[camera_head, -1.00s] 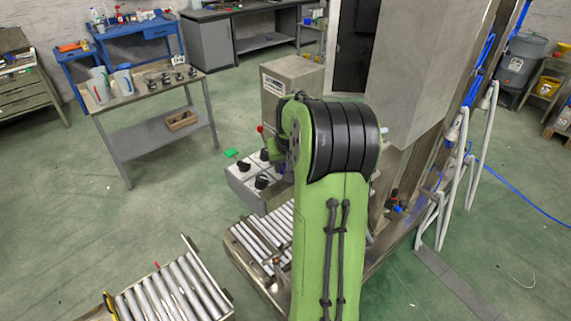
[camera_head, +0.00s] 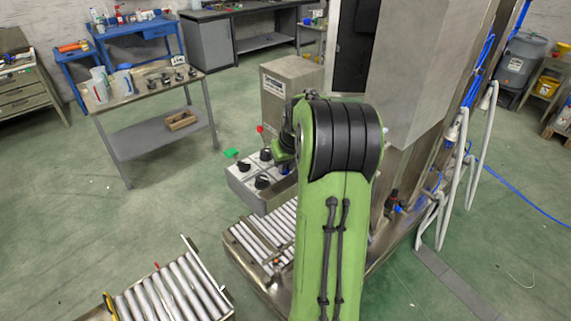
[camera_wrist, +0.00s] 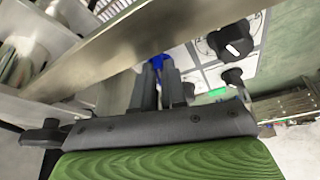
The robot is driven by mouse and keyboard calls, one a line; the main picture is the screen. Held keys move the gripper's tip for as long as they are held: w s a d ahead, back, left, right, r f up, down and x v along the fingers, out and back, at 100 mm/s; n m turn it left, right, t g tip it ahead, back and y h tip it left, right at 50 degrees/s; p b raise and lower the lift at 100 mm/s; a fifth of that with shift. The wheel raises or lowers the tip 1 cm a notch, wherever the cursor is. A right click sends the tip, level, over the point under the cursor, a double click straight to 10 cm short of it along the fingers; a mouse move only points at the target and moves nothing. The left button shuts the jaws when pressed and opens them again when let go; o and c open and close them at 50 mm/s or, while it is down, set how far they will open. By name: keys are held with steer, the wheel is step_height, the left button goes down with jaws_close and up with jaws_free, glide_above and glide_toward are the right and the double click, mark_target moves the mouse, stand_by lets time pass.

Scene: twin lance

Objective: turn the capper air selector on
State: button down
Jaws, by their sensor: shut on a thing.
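The control panel (camera_head: 240,182) is a pale box with black selector knobs on its top, left of my arm in the head view. Visible knobs include a front one (camera_head: 262,182) and a left one (camera_head: 245,166). The wrist view shows a large black knob (camera_wrist: 234,40) with a white mark, on a white plate. My gripper (camera_wrist: 158,70) is shut, its dark fingers close together with something blue at the tips. It is at the panel's right side, apparently on a selector knob, which the fingers mostly hide. I cannot read which selector it is.
A steel bar (camera_wrist: 130,50) crosses the wrist view close to the fingers. A grey cabinet (camera_head: 290,85) stands behind the panel, with a red-tipped lever (camera_head: 261,130) beside it. A roller conveyor (camera_head: 262,240) lies in front.

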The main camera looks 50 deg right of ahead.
steer(key=n, duration=0.2)
steer(key=n+y+p, duration=0.1)
steer(key=n+y, duration=0.1)
steer(key=n, duration=0.1)
steer(key=shift+d+n, duration=0.3)
steer(key=shift+d, duration=0.05)
steer(key=shift+d+n+y+p, duration=0.15)
steer(key=shift+n+y+p, duration=0.4)
steer(key=shift+n, duration=0.5)
steer(key=shift+d+n+y+p, duration=0.1)
steer(key=shift+n+y+p, duration=0.25)
steer(key=shift+n+p, duration=0.5)
steer(key=shift+n, duration=0.4)
steer(key=c, duration=1.2)
jaws_free()
steer(key=shift+r, duration=0.1)
steer(key=p+v, duration=0.3)
steer(key=v, duration=1.2)
steer(key=shift+s+r+p, duration=0.2)
steer(key=shift+r+p, duration=0.1)
steer(key=shift+d+f, duration=0.1)
